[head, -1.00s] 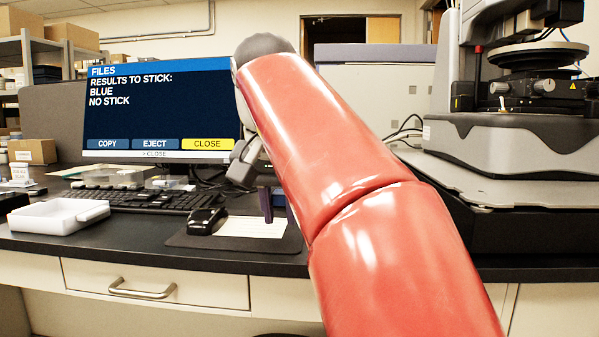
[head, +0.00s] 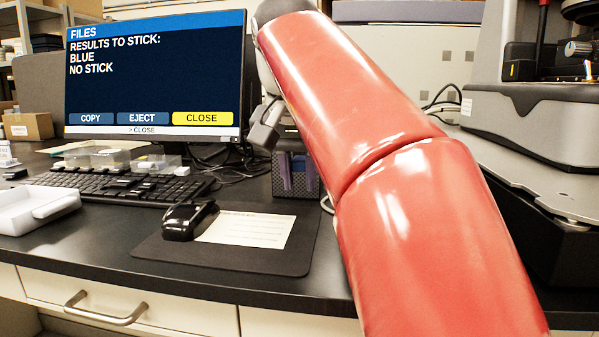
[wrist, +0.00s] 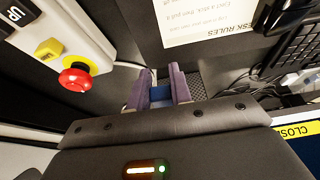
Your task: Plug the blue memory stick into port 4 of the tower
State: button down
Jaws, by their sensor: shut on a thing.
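My gripper (head: 287,174) hangs below the arm in front of the monitor, with its purple fingers pointing down. In the wrist view my gripper (wrist: 160,82) is shut on the blue memory stick (wrist: 160,93), which shows as a small blue block between the fingers. In the head view the stick cannot be made out. A dark, patterned box (head: 309,183), which looks like the tower, stands behind and beside the fingers. Part of its patterned surface (wrist: 197,86) shows next to them in the wrist view. Its ports and their numbers cannot be read.
The monitor (head: 155,95) reads "BLUE" and "NO STICK". The keyboard (head: 110,187), black mouse (head: 183,221), rules sheet (head: 248,229) and white tray (head: 35,208) lie at left and front. A red button (wrist: 75,78) is near the gripper. The profiler (head: 545,120) stands at right.

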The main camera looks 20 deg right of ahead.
jog(key=shift+s+a+r, duration=0.1)
jog(key=shift+r, duration=0.25)
jog(key=shift+w+d+f+p, duration=0.1)
jog(key=shift+w+d+p, duration=0.55)
jog(key=shift+w, duration=0.4)
jog(key=shift+w+d+f+p, duration=0.1)
jog(key=shift+w+d+p, duration=0.35)
jog(key=shift+w+d, duration=0.45)
jog(key=shift+w+d, duration=0.1)
jog(key=shift+w, duration=0.4)
jog(key=shift+w+d, duration=0.35)
jog(key=shift+w, duration=0.15)
jog(key=c, duration=1.2)
grip_release()
jog(key=shift+c, duration=0.3)
